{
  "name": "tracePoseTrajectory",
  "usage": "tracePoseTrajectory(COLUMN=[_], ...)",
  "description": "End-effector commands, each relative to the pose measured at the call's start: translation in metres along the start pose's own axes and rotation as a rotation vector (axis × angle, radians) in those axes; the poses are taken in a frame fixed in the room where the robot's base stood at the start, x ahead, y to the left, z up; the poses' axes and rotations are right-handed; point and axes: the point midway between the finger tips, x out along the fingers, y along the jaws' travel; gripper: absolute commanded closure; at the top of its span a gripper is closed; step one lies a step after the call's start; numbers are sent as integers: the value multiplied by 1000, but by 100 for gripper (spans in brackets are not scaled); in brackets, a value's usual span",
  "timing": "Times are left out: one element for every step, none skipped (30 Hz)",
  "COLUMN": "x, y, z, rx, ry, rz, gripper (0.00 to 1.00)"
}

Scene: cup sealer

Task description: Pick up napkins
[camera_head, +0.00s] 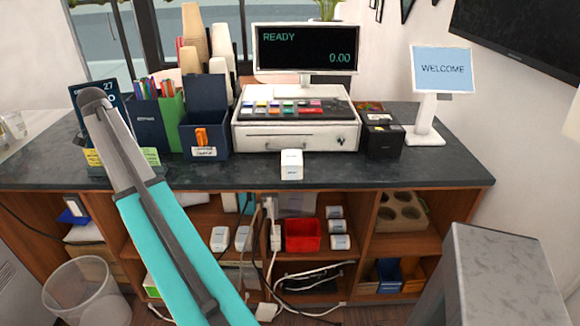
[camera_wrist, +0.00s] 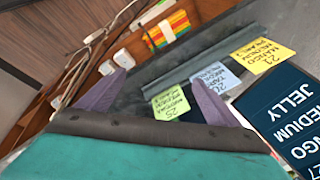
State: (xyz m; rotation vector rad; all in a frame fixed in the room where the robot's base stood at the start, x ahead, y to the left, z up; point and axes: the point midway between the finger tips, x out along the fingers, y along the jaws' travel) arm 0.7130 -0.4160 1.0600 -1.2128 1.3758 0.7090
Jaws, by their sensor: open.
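Small white packs lie on the shelf under the counter; I cannot tell for sure that they are napkins. Two packs (camera_head: 219,238) lie left of the cables, and several more (camera_head: 335,212) are stacked right of a red bin. A white box (camera_head: 291,164) stands at the counter's front edge. White items (camera_wrist: 150,12) also show at the top of the wrist view. My gripper (camera_wrist: 157,76) is open, its two purple fingers apart with nothing held between them. It is near sticky notes (camera_wrist: 172,103) by the counter's left end. The head view does not show its fingers clearly.
The dark counter (camera_head: 445,168) holds a register (camera_head: 296,131), cup stacks (camera_head: 194,38), a blue bin (camera_head: 205,141) and a welcome screen (camera_head: 442,69). The red bin (camera_head: 303,235) and loose cables are on the shelf. A dark sign (camera_wrist: 290,120) is close to my gripper.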

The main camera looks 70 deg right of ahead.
Motion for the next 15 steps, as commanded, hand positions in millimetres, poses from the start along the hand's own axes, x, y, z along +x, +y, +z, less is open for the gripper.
tracePoseTrajectory(x=[-11, -17, -25, -24, -25, -28, -31, -34, -37, -40, -42, -46, -49, -52, -55], y=[2, 4, 7, 14, 19, 26, 31, 37, 44, 51, 57, 65, 72, 78, 87], z=[-27, -41, -58, -69, -81, -97, -109, -122, -138, -150, -162, -177, -188, -198, -212], rx=[51, 81, 117, 137, 158, 187, 209, 233, 264, 287, 310, 341, 363, 385, 413], ry=[16, 25, 37, 45, 53, 63, 72, 81, 93, 100, 109, 120, 128, 136, 145], rz=[6, 9, 14, 28, 37, 49, 59, 69, 81, 91, 101, 113, 123, 132, 143], gripper=[14, 14, 14, 14, 14, 14, 14, 14, 14, 14, 14, 14, 14, 14, 14])
